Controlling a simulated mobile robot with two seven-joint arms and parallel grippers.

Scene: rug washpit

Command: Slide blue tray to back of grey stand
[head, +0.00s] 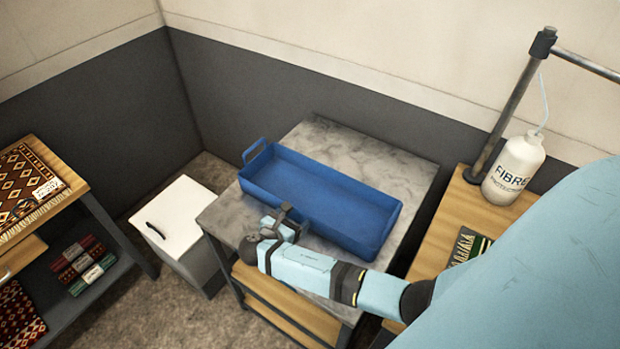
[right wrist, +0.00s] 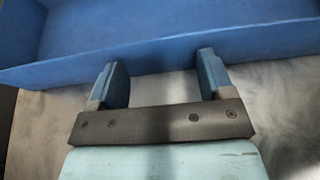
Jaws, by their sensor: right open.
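The blue tray (head: 320,200) lies on the marbled top of the grey stand (head: 370,147), turned at a slant, with an empty inside and a loop handle at its far left end. Bare stand top shows behind the tray and in front of it. My right gripper (head: 287,215) is at the tray's near long side, low over the stand top. In the right wrist view its two fingers (right wrist: 160,82) are spread apart with nothing between them, pointing at the tray's near wall (right wrist: 160,55). Whether the fingertips touch that wall I cannot tell. My left gripper is not in view.
A wooden bench (head: 437,235) with a white bottle (head: 514,168) and a metal rail stands to the right. A white-lidded bin (head: 180,220) is left of the stand. A shelf with rugs (head: 30,185) is at far left. Walls close the back.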

